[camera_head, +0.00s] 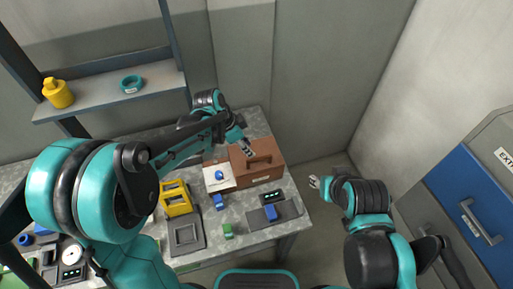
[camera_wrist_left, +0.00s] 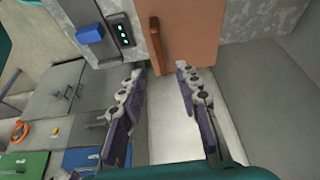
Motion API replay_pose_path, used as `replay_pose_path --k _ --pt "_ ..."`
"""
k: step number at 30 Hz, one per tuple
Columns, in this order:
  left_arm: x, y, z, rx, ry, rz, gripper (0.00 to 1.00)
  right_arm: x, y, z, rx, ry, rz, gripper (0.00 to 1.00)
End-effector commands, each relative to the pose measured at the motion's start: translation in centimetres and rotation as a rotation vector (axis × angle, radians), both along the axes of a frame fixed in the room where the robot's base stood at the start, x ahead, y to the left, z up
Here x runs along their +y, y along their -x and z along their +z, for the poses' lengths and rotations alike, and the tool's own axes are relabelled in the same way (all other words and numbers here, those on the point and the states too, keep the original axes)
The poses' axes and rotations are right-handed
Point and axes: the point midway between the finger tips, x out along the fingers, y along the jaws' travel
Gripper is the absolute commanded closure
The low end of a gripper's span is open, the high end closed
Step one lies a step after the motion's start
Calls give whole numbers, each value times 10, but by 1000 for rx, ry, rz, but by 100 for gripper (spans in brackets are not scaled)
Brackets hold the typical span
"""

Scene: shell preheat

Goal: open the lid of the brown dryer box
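The brown dryer box (camera_head: 262,176) stands at the back right of the grey table, its lid lying shut with a raised bar handle on top. My left gripper (camera_head: 246,148) is above the box's back left part, beside the handle. In the left wrist view the two fingers of my left gripper (camera_wrist_left: 156,76) are spread with nothing between them. The brown box (camera_wrist_left: 185,30) shows just beyond the fingertips, with the bar handle along its left side. My right gripper (camera_head: 314,182) is off the table's right edge, away from the box; its finger opening is too small to tell.
A white box with a blue knob (camera_head: 218,178) stands left of the brown box. A dark device with green lights (camera_head: 270,196), a blue block (camera_head: 271,212) and a yellow rack (camera_head: 176,198) are nearby. A blue-fronted cabinet (camera_head: 470,205) stands far right.

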Motion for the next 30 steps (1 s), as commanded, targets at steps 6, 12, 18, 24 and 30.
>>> replay_pose_path --k 6,12,18,24,30 --pt "-10 -5 -18 1 4 -32 67 0 0 -1 0 0 0 60" --pt "-22 -9 -50 1 3 -30 67 0 0 -9 0 0 0 60" --pt "-30 -11 -70 0 3 -29 67 0 0 -13 0 0 0 60" --pt "-32 -12 -74 1 3 -27 67 0 0 -13 0 0 0 60" --pt "-32 -12 -73 1 3 -27 83 0 0 -13 0 0 0 60"
